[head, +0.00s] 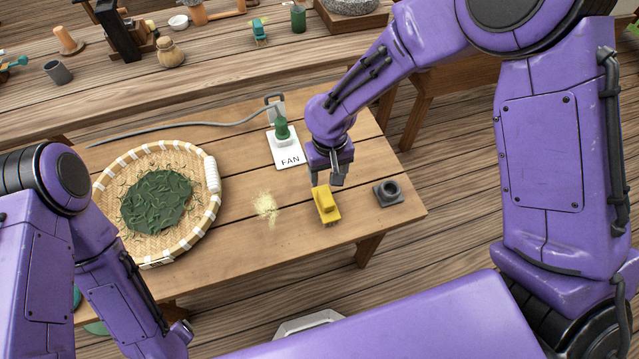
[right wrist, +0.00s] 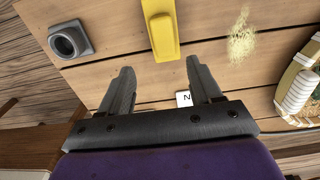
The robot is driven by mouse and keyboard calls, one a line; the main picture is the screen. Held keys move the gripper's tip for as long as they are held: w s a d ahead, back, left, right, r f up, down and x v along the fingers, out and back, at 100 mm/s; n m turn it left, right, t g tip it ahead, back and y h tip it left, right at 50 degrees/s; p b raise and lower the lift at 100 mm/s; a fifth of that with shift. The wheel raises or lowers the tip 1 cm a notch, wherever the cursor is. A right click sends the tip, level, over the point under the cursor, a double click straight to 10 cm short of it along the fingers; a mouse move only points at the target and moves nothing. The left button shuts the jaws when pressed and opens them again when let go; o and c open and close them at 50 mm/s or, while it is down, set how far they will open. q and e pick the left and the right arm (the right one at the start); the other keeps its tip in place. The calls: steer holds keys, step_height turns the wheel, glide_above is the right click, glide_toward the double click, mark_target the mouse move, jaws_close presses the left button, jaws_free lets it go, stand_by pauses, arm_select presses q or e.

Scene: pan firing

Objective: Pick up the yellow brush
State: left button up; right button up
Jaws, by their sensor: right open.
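The yellow brush (head: 326,208) lies on the wooden table near its front edge, and it also shows at the top of the right wrist view (right wrist: 161,32). My right gripper (head: 328,182) is open and empty, just behind the brush in the head view. In the right wrist view its two fingertips (right wrist: 160,68) are spread, and the near end of the brush lies ahead of the gap between them. My left arm shows at the lower left of the head view, but its gripper does not show.
A dark grey holder (head: 388,193) stands right of the brush. Pale yellow powder (head: 266,207) lies to its left. A woven tray (head: 213,205) with green leaves sits farther left.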

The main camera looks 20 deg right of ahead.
mark_target(326, 197)
steer(key=f, duration=0.1)
steer(key=s+f, duration=0.1)
steer(key=f, duration=0.1)
steer(key=shift+s+a+f+p, duration=0.2)
steer(key=shift+s+f+p, duration=0.3)
steer(key=shift+f, duration=0.1)
steer(key=shift+s+a+f+p, duration=0.2)
steer(key=shift+s+f+p, duration=0.15)
steer(key=shift+s+f, duration=0.15)
steer(key=f, duration=0.1)
steer(key=w+f, duration=0.1)
steer(key=f, duration=0.1)
steer(key=w+f, duration=0.1)
steer(key=shift+f, duration=0.15)
steer(key=shift+s+d+r, duration=0.1)
steer(key=shift+s+r, duration=0.1)
steer(key=shift+c, duration=0.3)
steer(key=shift+s+r, duration=0.1)
steer(key=shift+s, duration=0.1)
steer(key=c, duration=1)
arm_select(q)
steer(key=shift+s+r, duration=0.4)
steer(key=shift+r, duration=0.2)
steer(key=shift+s+r, duration=0.35)
steer(key=shift+r, duration=0.2)
arm_select(e)
steer(key=shift+w, duration=0.1)
steer(key=shift+c, duration=0.2)
